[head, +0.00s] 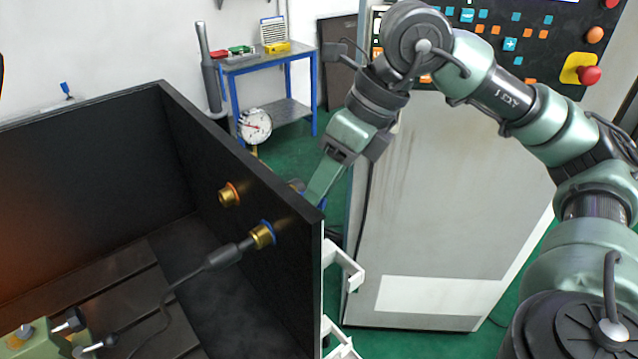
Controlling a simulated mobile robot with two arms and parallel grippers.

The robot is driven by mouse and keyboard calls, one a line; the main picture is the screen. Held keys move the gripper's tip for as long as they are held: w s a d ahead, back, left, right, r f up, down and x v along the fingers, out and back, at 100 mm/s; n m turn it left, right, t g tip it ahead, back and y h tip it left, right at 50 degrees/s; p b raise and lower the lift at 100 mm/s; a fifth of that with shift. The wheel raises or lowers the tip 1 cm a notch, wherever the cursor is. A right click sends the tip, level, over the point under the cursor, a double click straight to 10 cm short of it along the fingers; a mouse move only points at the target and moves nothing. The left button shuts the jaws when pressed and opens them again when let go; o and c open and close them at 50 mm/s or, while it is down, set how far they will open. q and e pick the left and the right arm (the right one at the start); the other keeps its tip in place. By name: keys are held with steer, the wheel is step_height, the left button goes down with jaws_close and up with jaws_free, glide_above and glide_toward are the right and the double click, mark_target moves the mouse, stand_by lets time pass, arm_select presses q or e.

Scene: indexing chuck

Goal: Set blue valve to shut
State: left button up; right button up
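My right gripper (325,180) reaches down at the outer side of the black enclosure's right wall. Its fingertips are partly hidden by the wall's top edge, so I cannot tell whether it is open or shut. A small blue part (322,203) shows just beside the fingertips; it may belong to the blue valve, but most of it is hidden. On the wall's inner face is a brass fitting with a blue ring (264,234), joined to a dark hose. Another brass fitting with an orange ring (230,194) sits behind it. My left gripper is not in view.
The black enclosure (185,110) fills the left, with a green fixture (40,338) inside. White brackets (343,268) stick out from its right side. A grey cabinet (440,220) stands at right. A blue-legged table (260,63) and a round gauge (255,126) are behind.

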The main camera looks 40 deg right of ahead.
steer(key=shift+a+f, duration=0.2)
steer(key=shift+f, duration=0.1)
steer(key=shift+d, duration=0.1)
jaws_close()
steer(key=shift+s+a+f+m+b, duration=0.1)
steer(key=shift+a+m+b, duration=0.1)
steer(key=shift+m+b, duration=0.2)
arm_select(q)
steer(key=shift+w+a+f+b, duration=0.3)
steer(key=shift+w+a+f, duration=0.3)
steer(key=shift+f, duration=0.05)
arm_select(e)
steer(key=m, duration=0.1)
steer(key=a+m+t+h, duration=0.1)
steer(key=m, duration=0.1)
steer(key=shift+s, duration=0.25)
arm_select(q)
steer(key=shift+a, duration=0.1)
arm_select(e)
jaws_free()
